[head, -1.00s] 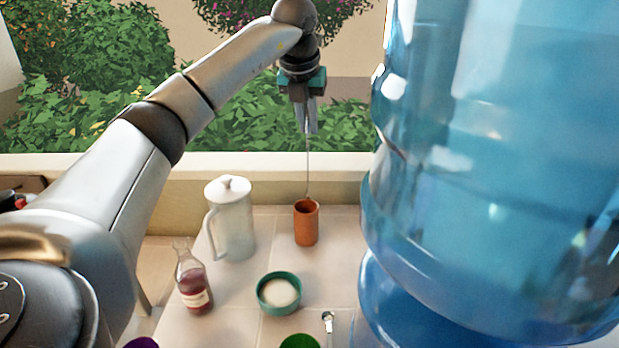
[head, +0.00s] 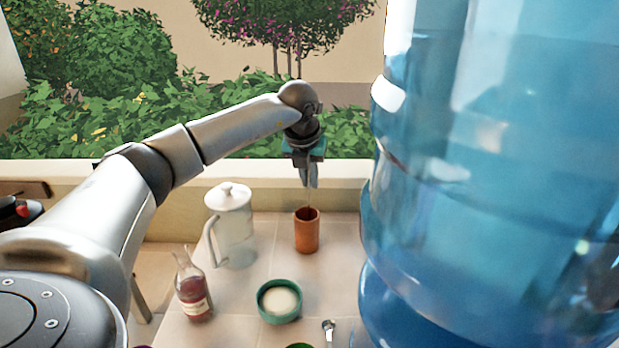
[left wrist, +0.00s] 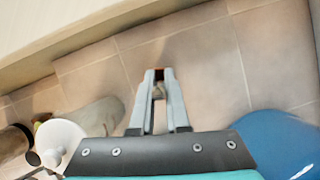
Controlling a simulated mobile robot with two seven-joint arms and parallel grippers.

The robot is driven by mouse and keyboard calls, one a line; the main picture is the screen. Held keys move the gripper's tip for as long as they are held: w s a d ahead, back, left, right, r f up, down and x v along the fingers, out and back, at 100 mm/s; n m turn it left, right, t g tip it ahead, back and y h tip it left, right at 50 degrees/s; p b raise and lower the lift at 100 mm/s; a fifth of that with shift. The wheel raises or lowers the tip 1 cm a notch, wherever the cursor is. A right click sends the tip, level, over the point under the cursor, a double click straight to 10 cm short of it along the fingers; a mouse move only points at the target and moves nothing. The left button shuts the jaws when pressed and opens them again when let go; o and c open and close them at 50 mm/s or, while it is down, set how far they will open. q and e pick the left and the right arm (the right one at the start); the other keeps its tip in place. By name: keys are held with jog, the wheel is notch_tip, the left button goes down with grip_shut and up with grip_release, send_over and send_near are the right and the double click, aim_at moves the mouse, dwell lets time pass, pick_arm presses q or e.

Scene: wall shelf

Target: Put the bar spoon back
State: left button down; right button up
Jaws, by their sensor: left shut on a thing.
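The bar spoon (head: 308,197) is a thin metal rod hanging down from my left gripper (head: 308,182). The gripper is shut on its upper part, directly above an orange-brown cup (head: 307,232). The spoon's lower end is hidden inside the cup's mouth; I cannot tell whether it touches the bottom. In the left wrist view my left gripper (left wrist: 159,100) points down at the tiled top, with little of the spoon showing between the fingers. My right gripper is not in view.
A white-lidded pitcher (head: 231,228) and a bottle of red liquid (head: 192,288) stand left of the cup. A green bowl with white contents (head: 280,301) and a small metal utensil (head: 328,332) are nearer. A big blue water bottle (head: 490,190) fills the right side.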

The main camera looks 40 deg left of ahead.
pick_arm(q)
jog(key=shift+f, duration=0.1)
jog(key=c, duration=1.3)
grip_release()
jog(key=o, duration=0.4)
jog(key=shift+r, duration=0.25)
jog(key=v, duration=1.1)
jog(key=shift+r+b, duration=0.35)
jog(key=shift+s+d+f, duration=0.1)
jog(key=shift+s+d, duration=0.05)
